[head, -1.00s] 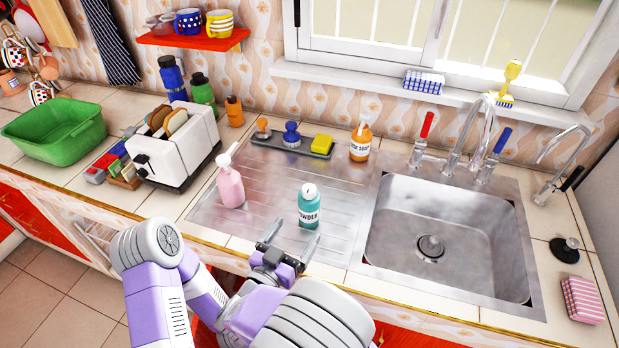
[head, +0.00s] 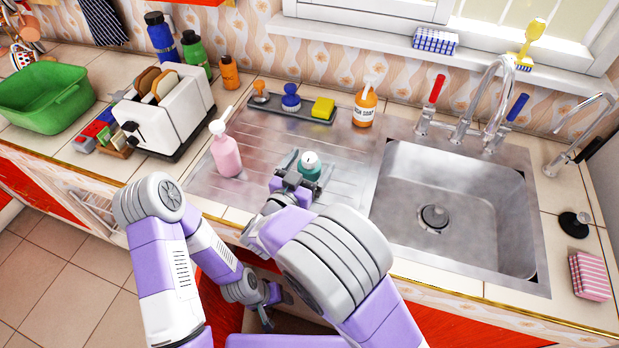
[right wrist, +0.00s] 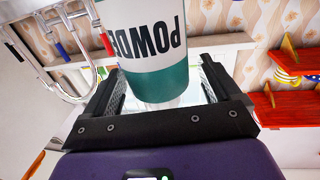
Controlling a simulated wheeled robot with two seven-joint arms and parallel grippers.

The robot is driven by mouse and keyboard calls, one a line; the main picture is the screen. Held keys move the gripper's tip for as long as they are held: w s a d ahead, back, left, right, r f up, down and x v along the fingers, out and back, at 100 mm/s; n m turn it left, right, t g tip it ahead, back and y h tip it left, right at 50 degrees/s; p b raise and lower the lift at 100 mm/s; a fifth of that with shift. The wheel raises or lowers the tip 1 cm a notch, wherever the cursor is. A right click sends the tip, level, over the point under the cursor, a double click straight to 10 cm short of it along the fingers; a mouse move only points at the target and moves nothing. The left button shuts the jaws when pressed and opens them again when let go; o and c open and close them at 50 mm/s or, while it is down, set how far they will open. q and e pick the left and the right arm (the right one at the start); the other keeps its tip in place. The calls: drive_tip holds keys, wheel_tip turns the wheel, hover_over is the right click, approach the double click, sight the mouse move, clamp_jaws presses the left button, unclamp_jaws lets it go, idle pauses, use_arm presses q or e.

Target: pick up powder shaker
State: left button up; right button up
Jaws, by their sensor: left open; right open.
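The powder shaker (head: 309,166) is a teal bottle with a white top, upright on the steel drainboard left of the sink. In the right wrist view the shaker (right wrist: 155,50) shows its white "POWDER" label and teal band, upside down in the picture. My right gripper (head: 303,173) is open, with one finger on each side of the shaker. In the wrist view gaps show between the shaker and both fingers. The shaker's lower part is hidden by the gripper in the head view. My left gripper (head: 267,306) is open and empty, low in front of the counter.
A pink pump bottle (head: 226,150) stands left of the shaker. Behind are a tray (head: 268,108) with a yellow sponge (head: 323,108) and an orange soap bottle (head: 365,106). The sink (head: 450,205) lies to the right, the toaster (head: 165,110) to the left.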

drive_tip(key=c, duration=1.5)
